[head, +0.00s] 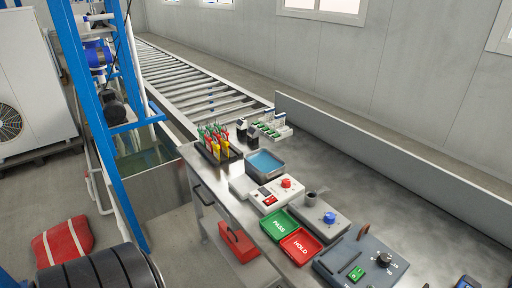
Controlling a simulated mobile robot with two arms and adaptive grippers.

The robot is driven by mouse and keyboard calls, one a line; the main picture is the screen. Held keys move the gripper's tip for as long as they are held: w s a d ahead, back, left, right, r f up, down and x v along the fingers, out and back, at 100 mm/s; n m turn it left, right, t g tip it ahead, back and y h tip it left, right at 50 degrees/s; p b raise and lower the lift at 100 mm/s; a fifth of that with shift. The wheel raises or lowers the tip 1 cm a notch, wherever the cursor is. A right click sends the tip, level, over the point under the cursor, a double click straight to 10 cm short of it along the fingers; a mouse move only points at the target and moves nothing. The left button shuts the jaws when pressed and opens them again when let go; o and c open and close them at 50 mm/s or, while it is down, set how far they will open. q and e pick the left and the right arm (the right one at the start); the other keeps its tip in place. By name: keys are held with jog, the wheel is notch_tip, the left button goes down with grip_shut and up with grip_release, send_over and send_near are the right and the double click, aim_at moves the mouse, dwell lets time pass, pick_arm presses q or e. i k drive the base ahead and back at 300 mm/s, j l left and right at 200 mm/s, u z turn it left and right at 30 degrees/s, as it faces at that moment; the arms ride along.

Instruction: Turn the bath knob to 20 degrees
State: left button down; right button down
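A water bath (265,164), a grey open tank with blue liquid, stands on the metal bench. Neither of my grippers shows in the head view.
A green PASS tray (280,224) and a red HOLD tray (301,246) lie in front. A grey device (345,270) with a dial stands at right. A rack of colourful tools (218,150) stands behind.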

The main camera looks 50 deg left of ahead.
aim_at(286, 183)
jog(key=u, duration=1.3)
